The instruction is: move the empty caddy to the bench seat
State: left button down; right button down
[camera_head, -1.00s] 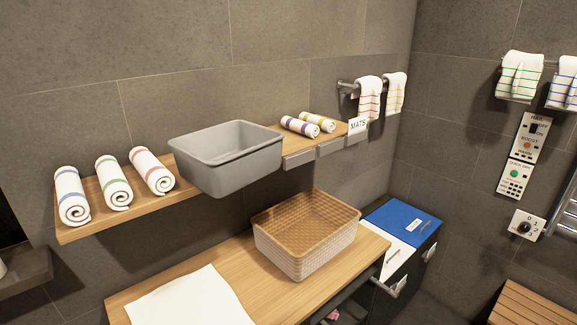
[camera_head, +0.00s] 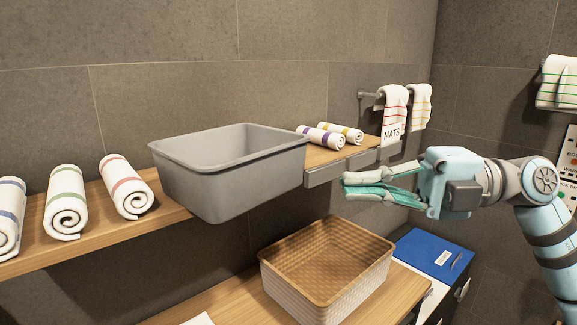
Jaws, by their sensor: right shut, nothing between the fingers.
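A grey rectangular bin (camera_head: 232,180) sits on the wooden wall shelf, its front overhanging the shelf edge. A woven basket (camera_head: 330,285), brown inside and pale outside, stands on the wooden counter below, and its visible inside looks empty. I cannot see the bin's floor. I cannot tell which of the two is the caddy. My right gripper (camera_head: 346,185) reaches in from the right, shut and empty, its fingers pointing left. In the picture it lies right of the bin and above the basket, apart from both.
Towels hang on a wall rail (camera_head: 372,95). A blue-topped box (camera_head: 436,255) stands right of the basket.

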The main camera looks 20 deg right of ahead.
jog(key=p, duration=0.2)
send_near(251, 173)
jog(key=s+a, duration=0.2)
jog(key=a, duration=0.1)
jog(key=shift+w+a+p, duration=0.3)
jog(key=shift+w+a, duration=0.15)
jog(key=shift+w, duration=0.4)
jog(key=shift+w+a+p, duration=0.25)
jog(key=shift+w+a, duration=0.2)
jog(key=shift+w, duration=0.4)
